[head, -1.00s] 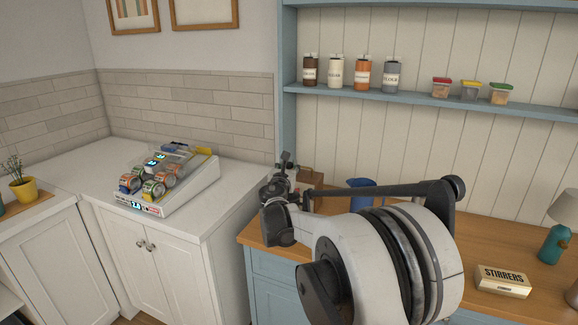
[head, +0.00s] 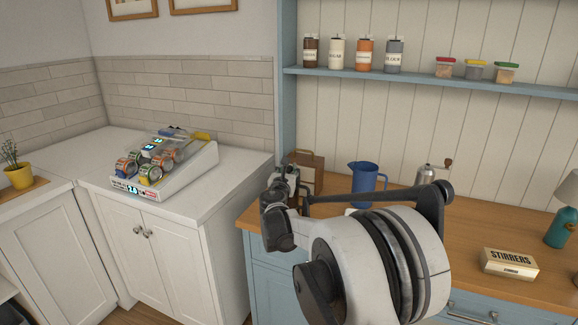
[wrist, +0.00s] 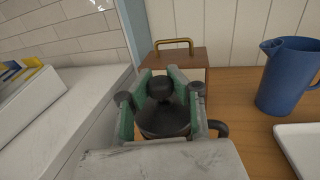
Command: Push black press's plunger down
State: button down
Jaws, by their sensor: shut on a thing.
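The black press (wrist: 165,122) stands on the wooden counter in the wrist view, with its dark handle (wrist: 219,128) out to the right. Its round black plunger knob (wrist: 160,88) sits between the green-padded fingers of my gripper (wrist: 160,80). My gripper is shut on the knob, with one finger on each side. How far the plunger rod stands out is hidden by the knob and fingers. In the head view my gripper (head: 283,185) is at the counter's left end, and my arm hides the press.
A brown box with a brass handle (wrist: 180,60) stands just behind the press. A blue pitcher (wrist: 288,75) and a white tray (wrist: 300,148) are to the right. A grinder (head: 428,173) and a stirrers box (head: 510,263) stand farther right on the counter.

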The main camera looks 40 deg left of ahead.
jog(key=shift+d+f, duration=0.1)
jog(key=shift+f, duration=0.05)
jog(key=c, duration=1.6)
grip_release()
jog(key=shift+f, duration=0.2)
jog(key=shift+o, duration=0.7)
jog(key=shift+r, duration=0.1)
jog(key=v, duration=1.2)
